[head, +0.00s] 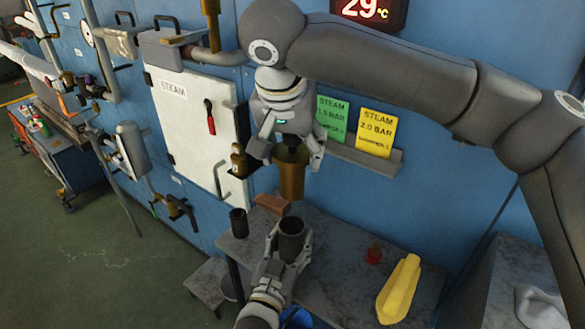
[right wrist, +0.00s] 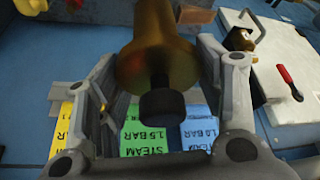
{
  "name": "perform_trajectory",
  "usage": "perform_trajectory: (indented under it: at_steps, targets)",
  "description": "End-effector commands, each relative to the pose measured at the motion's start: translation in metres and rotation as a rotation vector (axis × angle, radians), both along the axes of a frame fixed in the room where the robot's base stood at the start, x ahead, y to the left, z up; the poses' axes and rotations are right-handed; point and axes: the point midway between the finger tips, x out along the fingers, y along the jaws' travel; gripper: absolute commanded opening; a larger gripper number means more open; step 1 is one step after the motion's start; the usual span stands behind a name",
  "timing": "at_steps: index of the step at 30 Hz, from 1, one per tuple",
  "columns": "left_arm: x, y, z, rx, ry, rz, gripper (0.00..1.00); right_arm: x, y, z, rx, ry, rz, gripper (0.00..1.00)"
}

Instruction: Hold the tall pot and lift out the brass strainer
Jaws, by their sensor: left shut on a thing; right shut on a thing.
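The tall dark pot (head: 291,245) stands upright on the grey bench below the blue wall. My left gripper (head: 289,236) is shut around it, one finger on each side. The brass strainer (head: 291,181) hangs upright above the pot, and a gap shows between its lower end and the pot's rim. My right gripper (head: 292,153) is shut on the strainer's upper end. In the right wrist view the brass strainer (right wrist: 155,60) and its dark knob (right wrist: 161,103) sit between the fingers. The inside of the pot is dark.
A small dark cup (head: 239,222) and a brown block (head: 271,204) stand left of the pot. A red item (head: 374,254) and a yellow object (head: 398,290) lie to the right. A white steam door (head: 187,135) and sign ledge (head: 365,159) are on the wall behind.

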Motion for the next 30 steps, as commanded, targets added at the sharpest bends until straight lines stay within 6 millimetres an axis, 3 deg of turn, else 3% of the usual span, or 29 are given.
perform_trajectory:
  at_steps: [9,10,16,26,30]
  targets:
    - [0.0,0.0,-0.001,0.001,0.003,0.0,0.2,0.0,0.0,0.005,0.001,0.0,0.0,0.29]
    - [0.0,0.0,-0.001,0.001,0.003,0.0,0.52,0.0,0.0,0.005,0.001,0.0,0.0,0.29]
    - [0.0,0.0,-0.001,0.001,0.002,0.0,0.76,0.0,0.0,0.005,0.001,0.0,-0.001,0.29]
    - [-0.001,0.0,0.0,0.0,0.001,0.0,0.76,0.0,0.0,0.005,0.001,0.0,-0.001,0.29]
    - [-0.011,0.004,-0.002,0.0,0.003,0.0,0.76,0.0,0.0,0.004,0.001,0.0,-0.001,0.29]
